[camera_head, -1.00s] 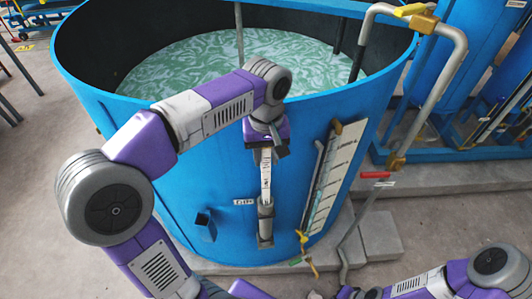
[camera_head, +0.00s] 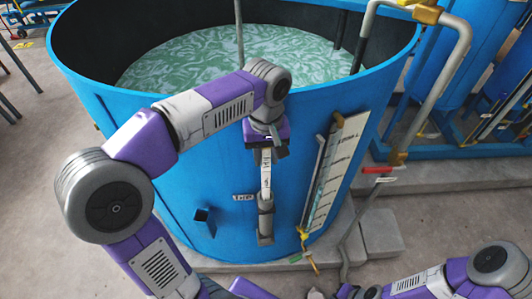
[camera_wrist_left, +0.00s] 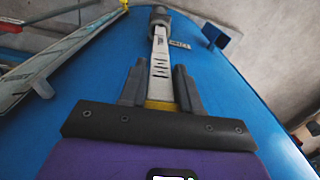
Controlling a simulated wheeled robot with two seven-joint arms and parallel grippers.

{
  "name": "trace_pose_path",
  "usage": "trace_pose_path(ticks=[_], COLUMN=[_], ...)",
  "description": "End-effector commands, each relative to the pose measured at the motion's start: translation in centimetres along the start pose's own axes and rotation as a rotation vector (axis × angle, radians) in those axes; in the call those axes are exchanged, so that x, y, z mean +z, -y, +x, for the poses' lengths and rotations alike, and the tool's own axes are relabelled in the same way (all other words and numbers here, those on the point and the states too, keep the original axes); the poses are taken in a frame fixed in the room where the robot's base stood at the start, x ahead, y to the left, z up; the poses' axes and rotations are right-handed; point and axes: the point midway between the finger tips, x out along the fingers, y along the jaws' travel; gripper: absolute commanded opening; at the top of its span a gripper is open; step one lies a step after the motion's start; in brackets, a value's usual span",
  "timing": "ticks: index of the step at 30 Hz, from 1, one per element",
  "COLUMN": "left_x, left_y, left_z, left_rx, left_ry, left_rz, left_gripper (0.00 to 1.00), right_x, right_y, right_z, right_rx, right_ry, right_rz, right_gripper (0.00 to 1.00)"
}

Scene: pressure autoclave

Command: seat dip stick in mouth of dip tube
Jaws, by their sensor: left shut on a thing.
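My left gripper (camera_head: 266,148) is shut on the dip stick (camera_head: 266,172), a flat white strip with dark marks, in front of the blue tank. The stick points down, lined up with the grey dip tube (camera_head: 265,222) on the tank wall. Its lower end meets the tube mouth (camera_head: 265,197); whether it is inside or just in front, I cannot tell. In the left wrist view the fingers (camera_wrist_left: 160,95) flank the stick (camera_wrist_left: 160,58), with a yellow part between them. The tube (camera_wrist_left: 159,15) lies at the stick's far end. My right gripper is not seen.
The open blue tank (camera_head: 130,130) holds greenish liquid. Right of the tube are a sight-gauge board (camera_head: 335,170) and a yellow valve (camera_head: 303,233). A small blue bracket (camera_head: 204,220) sticks out on the left. A grey pipe with a red handle (camera_head: 377,169) stands further right.

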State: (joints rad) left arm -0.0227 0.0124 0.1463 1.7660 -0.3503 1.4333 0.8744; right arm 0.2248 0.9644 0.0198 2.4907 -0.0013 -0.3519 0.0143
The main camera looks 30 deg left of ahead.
Motion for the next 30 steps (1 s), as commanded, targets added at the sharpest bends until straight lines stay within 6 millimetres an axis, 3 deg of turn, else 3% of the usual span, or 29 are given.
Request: trace_pose_path(ticks=[30], left_x=[0.0], left_y=[0.0], left_z=[2.6], left_rx=[0.0], left_ry=[0.0], left_rz=[0.0], left_gripper=[0.0], right_x=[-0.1], right_y=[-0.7], right_z=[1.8], right_rx=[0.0], right_ry=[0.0], right_rz=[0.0], right_gripper=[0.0])
